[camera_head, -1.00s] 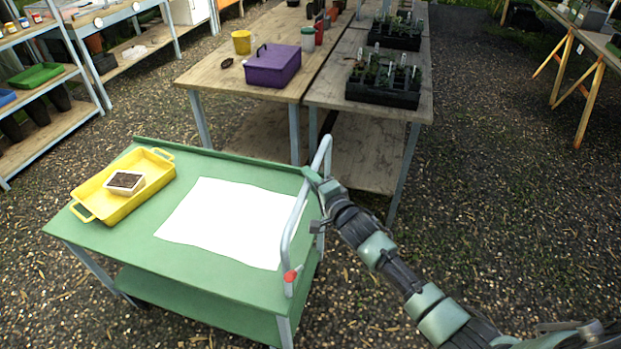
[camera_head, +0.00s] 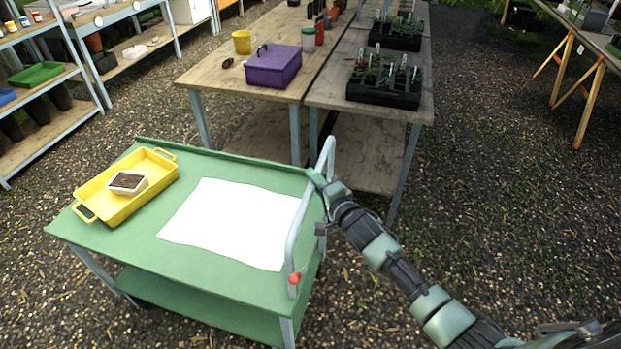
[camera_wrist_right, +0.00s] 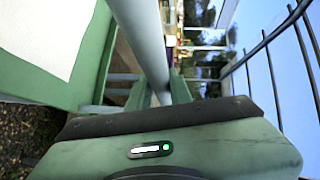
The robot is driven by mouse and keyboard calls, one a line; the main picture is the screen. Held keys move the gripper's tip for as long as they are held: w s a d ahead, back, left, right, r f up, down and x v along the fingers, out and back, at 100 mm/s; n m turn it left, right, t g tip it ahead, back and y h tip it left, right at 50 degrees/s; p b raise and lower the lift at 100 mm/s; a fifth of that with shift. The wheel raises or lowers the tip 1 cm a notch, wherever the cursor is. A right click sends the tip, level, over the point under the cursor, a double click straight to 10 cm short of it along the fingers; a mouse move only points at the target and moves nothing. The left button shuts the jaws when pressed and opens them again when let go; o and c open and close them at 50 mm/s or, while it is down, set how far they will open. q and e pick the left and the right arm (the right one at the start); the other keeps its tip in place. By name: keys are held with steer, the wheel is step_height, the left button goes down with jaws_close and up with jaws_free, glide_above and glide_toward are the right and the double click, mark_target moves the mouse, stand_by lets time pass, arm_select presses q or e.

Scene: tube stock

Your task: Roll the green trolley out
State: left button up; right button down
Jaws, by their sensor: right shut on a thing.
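The green trolley (camera_head: 190,264) stands on the gravel at the left front, with a grey push handle (camera_head: 299,225) along its right end. A red knob (camera_head: 294,278) sits low on the handle. My right gripper (camera_head: 316,178) is shut on the handle's upper part. In the right wrist view the handle bar (camera_wrist_right: 144,38) runs down to my gripper (camera_wrist_right: 165,105), and the trolley's green top (camera_wrist_right: 88,70) shows at the left. My left gripper is not in view.
A wooden table (camera_head: 235,78) with a purple box (camera_head: 273,66) stands close behind. Open gravel (camera_head: 500,190) lies to the right.

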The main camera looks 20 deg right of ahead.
steer(key=s+d+p, duration=0.2)
steer(key=s+d, duration=0.6)
steer(key=d, duration=0.3)
steer(key=s+d+p, duration=0.2)
steer(key=s+d, duration=0.5)
steer(key=d, duration=0.5)
steer(key=shift+s, duration=0.35)
steer(key=c, duration=1.3)
jaws_free()
steer(key=v, duration=0.7)
steer(key=shift+s, duration=0.35)
